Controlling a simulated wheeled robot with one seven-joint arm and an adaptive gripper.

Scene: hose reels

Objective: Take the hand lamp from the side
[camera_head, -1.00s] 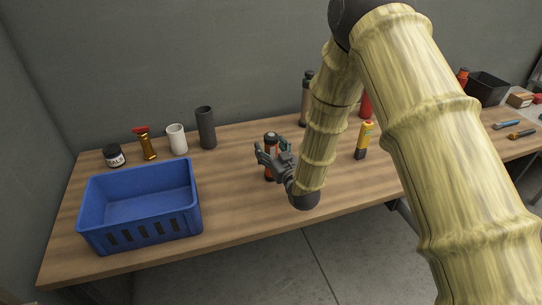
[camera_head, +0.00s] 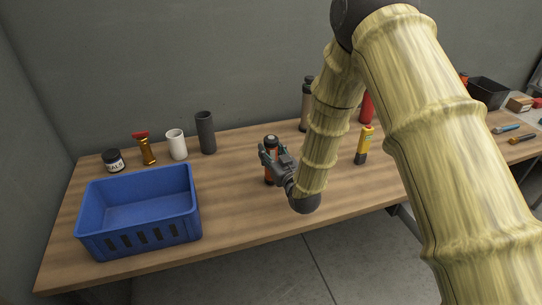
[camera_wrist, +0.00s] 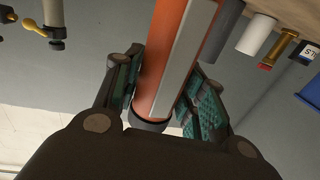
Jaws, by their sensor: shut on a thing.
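The hand lamp (camera_head: 271,146) looks to be the upright orange cylinder with a black top, near the middle of the wooden table. In the wrist view the lamp (camera_wrist: 178,60) shows an orange body with a pale grey strip down its length and a dark end. My gripper (camera_head: 272,160) comes at it from the right side and is shut on its body. In the wrist view the green pads of my gripper (camera_wrist: 160,95) lie on both sides of the lamp. In the head view my fingers hide part of its middle.
A blue crate (camera_head: 140,240) stands at the front left. Behind it are a dark-lidded jar (camera_head: 113,160), a brass nozzle (camera_head: 148,152), a white cup (camera_head: 177,146) and a dark cylinder (camera_head: 206,133). A yellow-and-black object (camera_head: 364,146) stands to the right of my forearm.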

